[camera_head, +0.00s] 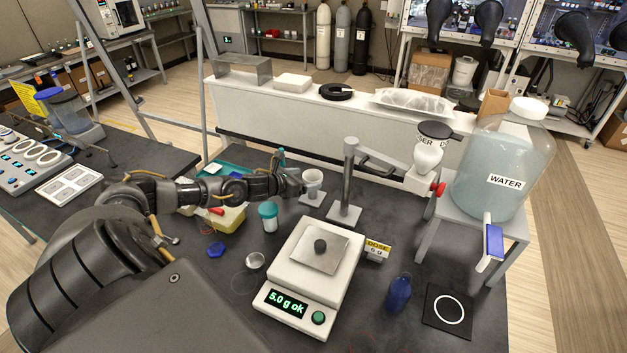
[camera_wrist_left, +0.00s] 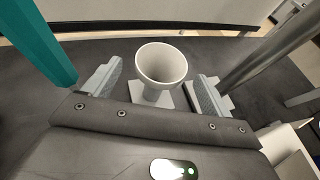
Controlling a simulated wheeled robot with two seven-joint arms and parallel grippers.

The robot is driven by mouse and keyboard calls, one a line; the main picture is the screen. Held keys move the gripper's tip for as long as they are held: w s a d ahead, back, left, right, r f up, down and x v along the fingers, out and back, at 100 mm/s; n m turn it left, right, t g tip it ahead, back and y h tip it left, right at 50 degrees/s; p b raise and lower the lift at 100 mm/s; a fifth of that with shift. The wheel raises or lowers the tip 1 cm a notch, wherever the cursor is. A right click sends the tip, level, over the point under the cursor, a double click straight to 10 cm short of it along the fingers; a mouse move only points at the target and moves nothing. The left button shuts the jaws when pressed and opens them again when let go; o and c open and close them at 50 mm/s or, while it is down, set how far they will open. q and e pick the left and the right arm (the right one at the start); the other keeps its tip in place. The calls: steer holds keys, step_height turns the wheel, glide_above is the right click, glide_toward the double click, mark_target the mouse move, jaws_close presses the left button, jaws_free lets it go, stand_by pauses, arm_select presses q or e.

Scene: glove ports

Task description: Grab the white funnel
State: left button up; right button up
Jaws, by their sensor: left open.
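The white funnel (camera_head: 312,181) stands upright on a small pale base on the dark table, behind the scale. In the left wrist view the funnel (camera_wrist_left: 162,66) shows its wide round mouth, with its narrow stem on the square plate below. My left gripper (camera_wrist_left: 155,88) is open, with one grey finger on each side of the funnel and gaps between. In the head view my left gripper (camera_head: 295,178) reaches in from the left, close beside the funnel. My right gripper is not in view.
A grey post stand (camera_head: 345,190) stands just right of the funnel. A teal-capped jar (camera_head: 268,217) and the scale (camera_head: 306,283) are in front. A water tank (camera_head: 505,170) stands at the right. A blue bottle (camera_head: 398,292) stands at the front right.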

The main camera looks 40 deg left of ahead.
mark_target(318, 176)
arm_select(q)
steer(key=shift+p+x, duration=0.75)
steer(key=shift+x, duration=2.15)
steer(key=shift+r, duration=0.1)
steer(key=shift+s, duration=0.1)
steer(key=shift+c, duration=0.8)
steer(key=c, duration=0.9)
steer(key=shift+o, duration=0.2)
step_height(318, 176, up, 18)
steer(key=b, duration=0.5)
